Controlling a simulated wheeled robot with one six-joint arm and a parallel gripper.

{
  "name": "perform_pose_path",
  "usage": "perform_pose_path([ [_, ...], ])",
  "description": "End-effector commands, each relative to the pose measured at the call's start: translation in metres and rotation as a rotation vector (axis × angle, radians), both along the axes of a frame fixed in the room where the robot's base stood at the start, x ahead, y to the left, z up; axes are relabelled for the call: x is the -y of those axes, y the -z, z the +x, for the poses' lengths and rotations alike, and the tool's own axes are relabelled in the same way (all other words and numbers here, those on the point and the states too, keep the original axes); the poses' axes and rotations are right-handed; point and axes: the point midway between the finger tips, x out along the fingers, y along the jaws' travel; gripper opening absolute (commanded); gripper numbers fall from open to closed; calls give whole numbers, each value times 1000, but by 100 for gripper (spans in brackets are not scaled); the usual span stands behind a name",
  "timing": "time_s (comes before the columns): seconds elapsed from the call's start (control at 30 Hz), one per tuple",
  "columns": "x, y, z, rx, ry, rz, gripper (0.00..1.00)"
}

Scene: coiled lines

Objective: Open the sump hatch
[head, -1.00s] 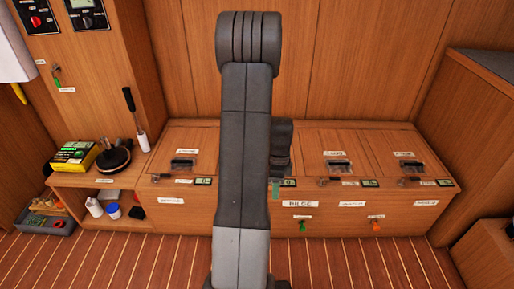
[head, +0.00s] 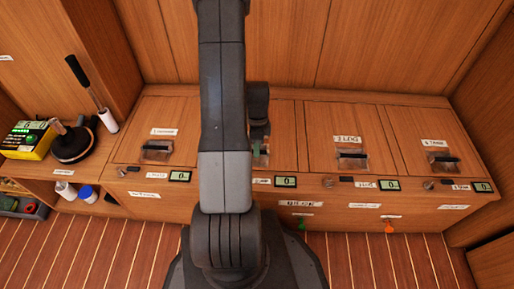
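The left hatch (head: 145,115), a right-hand hatch (head: 337,120) and the far-right hatch (head: 425,120) all look shut. Their label words are too small to read surely, so I cannot tell which is the sump hatch. Another hatch behind my arm is mostly hidden. My gripper (head: 259,135) is at that hidden hatch, near its latch (head: 264,154). My arm covers most of it, and I cannot see its fingers or whether it touches the latch.
Small displays (head: 285,181) and knobs line the bench's front edge. At left, a shelf holds a yellow-green box (head: 28,139), a dark round object (head: 72,143) and bottles. Striped floor is open in front.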

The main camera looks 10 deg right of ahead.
Motion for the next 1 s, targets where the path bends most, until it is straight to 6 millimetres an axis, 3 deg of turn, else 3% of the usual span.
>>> perform_pose_path([
  [0.3,0,3,0,0,0,0,36],
  [0.5,0,3,0,0,0,0,0],
  [0.77,0,1,0,-2,0,1,0],
  [1.0,1,-18,3,-45,0,13,0],
])
